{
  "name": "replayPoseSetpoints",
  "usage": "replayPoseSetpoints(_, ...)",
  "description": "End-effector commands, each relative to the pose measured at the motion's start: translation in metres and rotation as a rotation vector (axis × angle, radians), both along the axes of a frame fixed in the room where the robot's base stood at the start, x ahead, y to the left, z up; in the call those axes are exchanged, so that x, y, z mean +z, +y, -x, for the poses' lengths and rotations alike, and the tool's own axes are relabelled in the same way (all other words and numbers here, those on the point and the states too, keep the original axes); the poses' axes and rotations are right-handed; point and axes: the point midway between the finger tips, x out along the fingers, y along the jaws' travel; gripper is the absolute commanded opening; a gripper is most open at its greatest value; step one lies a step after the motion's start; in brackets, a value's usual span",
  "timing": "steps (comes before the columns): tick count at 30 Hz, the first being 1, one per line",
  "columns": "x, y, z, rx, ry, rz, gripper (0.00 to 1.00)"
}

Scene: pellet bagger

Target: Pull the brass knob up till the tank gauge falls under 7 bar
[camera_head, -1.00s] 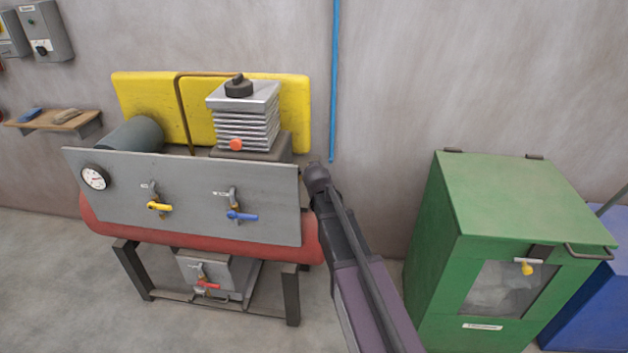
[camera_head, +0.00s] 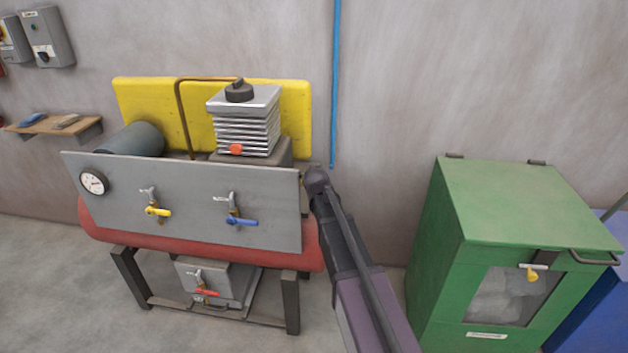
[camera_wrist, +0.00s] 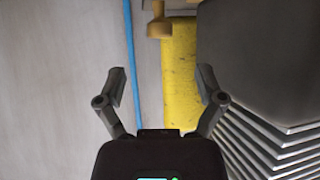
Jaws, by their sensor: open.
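The brass knob (camera_wrist: 158,28) shows at the top edge of the wrist view, partly cut off, with a wider tan piece above it. My gripper (camera_wrist: 161,86) is open and empty. Its two fingers are apart, and the knob lies beyond the gap between them, not touching either finger. In the head view the end of my arm (camera_head: 318,180) is at the right end of the grey panel, and I cannot make out the fingers or the knob clearly there. The round white tank gauge (camera_head: 93,183) is at the panel's left end; its reading is too small to tell.
The grey panel (camera_head: 190,230) carries a yellow-handled valve (camera_head: 157,211) and a blue-handled valve (camera_head: 240,221). The red tank (camera_head: 150,239) lies behind and below it. A finned block (camera_head: 245,130) stands left of my arm. A green cabinet (camera_head: 520,210) stands to the right.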

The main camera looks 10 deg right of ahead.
Motion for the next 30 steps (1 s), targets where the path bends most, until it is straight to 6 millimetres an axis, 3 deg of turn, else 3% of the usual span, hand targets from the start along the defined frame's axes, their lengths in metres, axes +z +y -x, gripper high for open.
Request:
replayPoseSetpoints(3, -0.012, -0.002, -0.019, 0.0, 0.0, -0.001, 0.88)
replayPoseSetpoints(18, -0.042, -0.01, -0.075, 0.0, -0.001, -0.001, 0.88)
replayPoseSetpoints(30, -0.048, -0.011, -0.087, 0.0, -0.001, -0.001, 0.88)
